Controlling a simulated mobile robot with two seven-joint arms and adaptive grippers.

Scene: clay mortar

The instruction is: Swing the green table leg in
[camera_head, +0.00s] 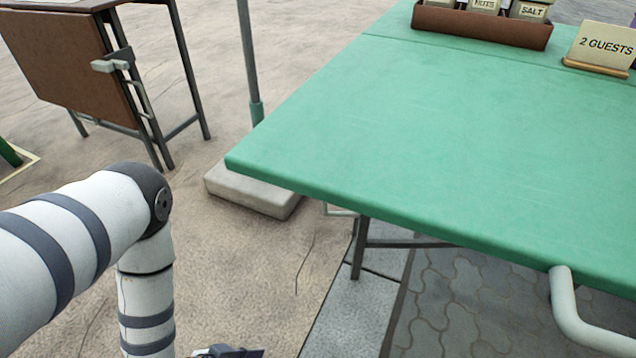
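The green table (450,130) fills the right half of the head view, its top flat and raised. A dark grey metal leg (360,250) stands below its left part, with a thin bar running right from it under the top. A pale bent tube (585,325) meets the front edge at the lower right; its far end is cut off. My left arm comes in from the left and bends down. Only a dark bit of my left gripper (228,352) shows at the bottom edge, apart from the table; its fingers are hidden. My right gripper is out of view.
A grey pole (247,50) rises by a stone block (252,192) near the table's left corner. A folded brown table (70,65) stands back left.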

